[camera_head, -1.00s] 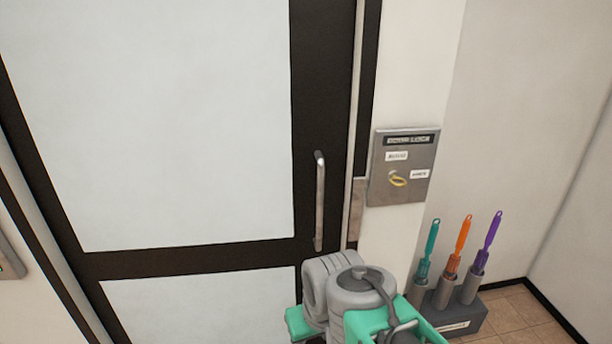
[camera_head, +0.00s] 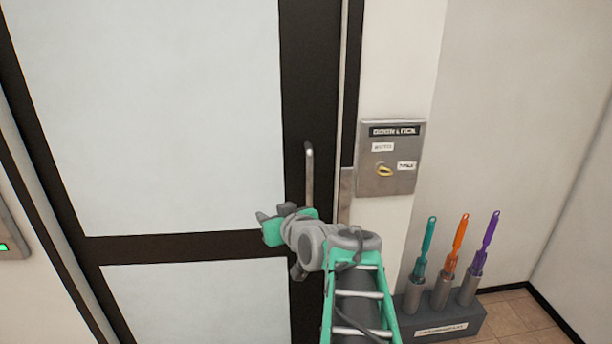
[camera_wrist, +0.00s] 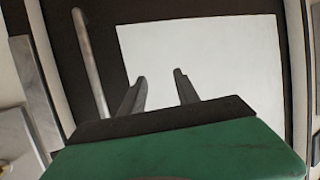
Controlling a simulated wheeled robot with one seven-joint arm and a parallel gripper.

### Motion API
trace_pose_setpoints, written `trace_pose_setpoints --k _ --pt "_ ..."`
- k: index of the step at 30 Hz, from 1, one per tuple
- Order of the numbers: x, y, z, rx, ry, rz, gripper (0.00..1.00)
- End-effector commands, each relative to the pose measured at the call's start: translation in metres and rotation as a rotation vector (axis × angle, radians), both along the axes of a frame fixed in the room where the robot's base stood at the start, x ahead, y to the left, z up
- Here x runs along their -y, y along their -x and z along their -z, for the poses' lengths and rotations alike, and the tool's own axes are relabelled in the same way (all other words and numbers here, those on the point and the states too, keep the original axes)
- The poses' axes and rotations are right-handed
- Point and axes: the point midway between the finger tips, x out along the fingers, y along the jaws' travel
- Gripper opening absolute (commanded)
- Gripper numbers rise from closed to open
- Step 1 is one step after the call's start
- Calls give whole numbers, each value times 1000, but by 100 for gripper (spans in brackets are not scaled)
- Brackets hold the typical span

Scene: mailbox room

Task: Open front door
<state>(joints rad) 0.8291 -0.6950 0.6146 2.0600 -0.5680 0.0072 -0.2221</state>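The front door (camera_head: 160,120) has a dark frame and pale panels, and it looks closed. Its vertical metal handle (camera_head: 309,172) is on the right side of the door, with its lower part hidden behind my arm. My gripper (camera_head: 262,217) is in front of the door, just left of the handle's lower end. In the wrist view the two fingers of my gripper (camera_wrist: 160,82) are apart with nothing between them. The handle (camera_wrist: 90,65) stands to the left of the fingers there, outside them.
A rack (camera_head: 440,325) with teal, orange and purple brushes stands on the floor at right. A panel with a green light (camera_head: 8,240) is at far left.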

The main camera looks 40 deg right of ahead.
Motion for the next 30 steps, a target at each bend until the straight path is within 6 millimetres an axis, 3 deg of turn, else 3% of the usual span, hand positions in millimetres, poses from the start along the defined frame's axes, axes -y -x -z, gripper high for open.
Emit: trace_pose_setpoints --k 1,3,6,10,21,30 --pt "38 9 -12 90 26 62 38" --pt "73 22 -36 206 67 118 38" --pt "101 37 -56 303 105 167 38" --pt "111 34 -65 335 115 179 38" --pt "136 -25 -64 331 113 180 38" --pt "138 -30 -62 331 114 181 38"
